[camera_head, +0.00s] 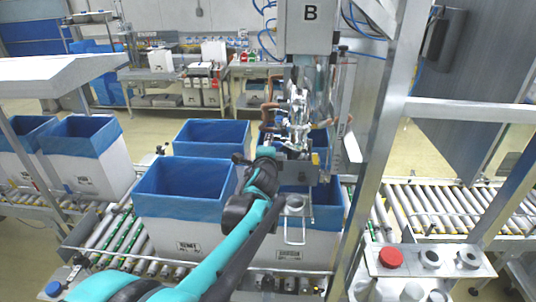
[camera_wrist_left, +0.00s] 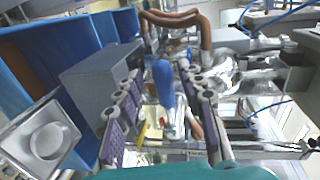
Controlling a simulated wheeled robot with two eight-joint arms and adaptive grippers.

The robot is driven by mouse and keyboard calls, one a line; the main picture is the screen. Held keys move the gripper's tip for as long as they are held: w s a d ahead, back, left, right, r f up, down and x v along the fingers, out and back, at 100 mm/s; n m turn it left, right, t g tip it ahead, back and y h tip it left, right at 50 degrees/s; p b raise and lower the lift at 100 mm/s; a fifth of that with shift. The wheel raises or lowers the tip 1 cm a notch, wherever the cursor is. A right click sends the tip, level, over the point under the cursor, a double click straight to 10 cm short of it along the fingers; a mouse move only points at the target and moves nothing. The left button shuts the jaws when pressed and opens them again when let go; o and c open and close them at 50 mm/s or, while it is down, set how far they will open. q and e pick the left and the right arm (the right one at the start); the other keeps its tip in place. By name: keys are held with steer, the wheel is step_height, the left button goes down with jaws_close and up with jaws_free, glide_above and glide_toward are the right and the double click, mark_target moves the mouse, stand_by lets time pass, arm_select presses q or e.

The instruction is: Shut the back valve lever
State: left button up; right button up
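A valve lever with a blue handle (camera_wrist_left: 163,84) shows in the left wrist view, among metal fittings below the copper-coloured hoses; I cannot tell for sure that it is the back one. My left gripper (camera_wrist_left: 160,72) is open, with its purple-padded fingers on either side of the blue handle. The handle appears to lie between the fingers, with gaps on both sides. In the head view my teal left arm reaches to the filling head (camera_head: 296,115), and the fingers and lever are hard to make out there. My right gripper is not in view.
Blue-lined boxes (camera_head: 185,212) stand on the roller conveyor under and beside the filling head. A metal frame post (camera_head: 385,130) stands at the right. A control panel with a red button (camera_head: 391,258) is at the lower right. A grey block (camera_wrist_left: 95,80) sits left of the fingers.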

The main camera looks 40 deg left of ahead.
arm_select(q)
steer(key=v, duration=1.1)
steer(key=s+d+f+n+g+h+b, duration=0.1)
steer(key=s+d+f+n+g+h, duration=0.25)
steer(key=s+d+f+n, duration=0.45)
steer(key=s+d+f+n+g+h, duration=0.3)
steer(key=s+d+f+h, duration=0.3)
steer(key=d+f, duration=0.7)
step_height(320, 180, down, 21)
steer(key=y+b, duration=0.1)
steer(key=b, duration=2.1)
steer(key=shift+s+d, duration=0.15)
steer(key=shift+s, duration=0.25)
